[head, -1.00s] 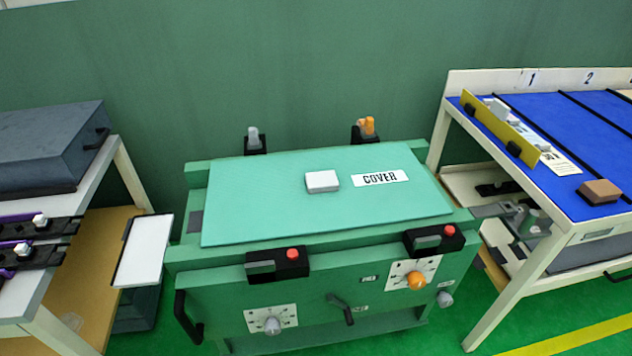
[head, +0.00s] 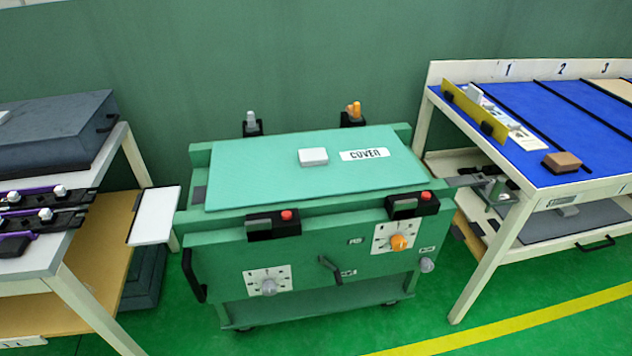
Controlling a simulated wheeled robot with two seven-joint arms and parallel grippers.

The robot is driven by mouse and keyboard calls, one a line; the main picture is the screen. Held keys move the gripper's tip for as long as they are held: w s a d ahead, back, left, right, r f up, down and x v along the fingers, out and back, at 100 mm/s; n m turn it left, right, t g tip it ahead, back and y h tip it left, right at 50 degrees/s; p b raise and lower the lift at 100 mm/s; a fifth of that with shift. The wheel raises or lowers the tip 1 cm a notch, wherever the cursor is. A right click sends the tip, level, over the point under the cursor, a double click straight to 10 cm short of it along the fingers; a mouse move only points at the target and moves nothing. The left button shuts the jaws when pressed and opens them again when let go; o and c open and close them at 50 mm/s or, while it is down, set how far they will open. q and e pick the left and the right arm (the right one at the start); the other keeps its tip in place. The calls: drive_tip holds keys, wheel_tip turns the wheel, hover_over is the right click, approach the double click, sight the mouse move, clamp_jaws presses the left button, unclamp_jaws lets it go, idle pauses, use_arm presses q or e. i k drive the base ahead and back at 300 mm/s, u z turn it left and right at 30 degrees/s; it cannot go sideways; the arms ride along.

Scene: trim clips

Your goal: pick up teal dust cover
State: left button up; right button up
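The teal dust cover (head: 255,180) is a flat panel lying on top of the green wheeled cart (head: 300,255) in the middle of the head view. A white block-shaped knob (head: 313,156) stands up near the middle of the cover. A white label reading COVER (head: 364,154) lies to the right of the knob. Nothing touches the cover from above. Neither of my grippers shows in the head view.
Black clamps with red buttons (head: 287,216) sit along the cart's front edge. A blue-topped table (head: 520,115) stands close on the right. Green floor is free in front.

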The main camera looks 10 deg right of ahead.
sight(244, 172)
drive_tip(key=z, duration=0.05)
drive_tip(key=k, duration=0.75)
drive_tip(key=u, duration=1.05)
drive_tip(key=i, duration=1.55)
drive_tip(key=z, duration=0.9)
